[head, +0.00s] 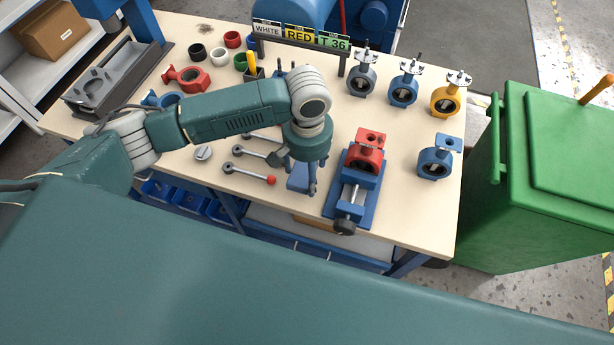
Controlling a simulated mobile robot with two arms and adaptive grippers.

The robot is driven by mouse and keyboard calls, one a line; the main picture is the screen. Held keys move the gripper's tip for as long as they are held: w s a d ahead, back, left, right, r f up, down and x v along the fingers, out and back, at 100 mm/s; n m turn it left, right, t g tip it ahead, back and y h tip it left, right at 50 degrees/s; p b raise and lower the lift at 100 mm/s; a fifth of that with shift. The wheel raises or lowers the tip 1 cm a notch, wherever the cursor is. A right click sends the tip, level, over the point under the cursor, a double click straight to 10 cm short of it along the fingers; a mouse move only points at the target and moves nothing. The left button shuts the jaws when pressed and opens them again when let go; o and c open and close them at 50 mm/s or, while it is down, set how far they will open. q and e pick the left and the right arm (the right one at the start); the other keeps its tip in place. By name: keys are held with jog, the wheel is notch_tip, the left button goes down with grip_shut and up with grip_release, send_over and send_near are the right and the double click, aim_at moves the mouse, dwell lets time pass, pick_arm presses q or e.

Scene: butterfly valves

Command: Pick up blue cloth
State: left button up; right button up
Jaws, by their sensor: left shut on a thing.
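The blue cloth (297,183) is at the front of the workbench, left of the blue vise. My left gripper (303,176) points down from above and is shut on the cloth. The fingers cover part of the cloth, and I cannot tell whether it is clear of the bench top. My right gripper is not in view.
A red valve body (364,156) sits in the blue vise (343,197), close right of the cloth. Levers with round ends (250,174) lie to the left. Several valves stand at the right of the workbench (400,218). A sign (300,35) stands behind.

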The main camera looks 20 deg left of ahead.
aim_at(307, 174)
pick_arm(q)
notch_tip(307, 174, up, 16)
jog(key=shift+b, duration=0.35)
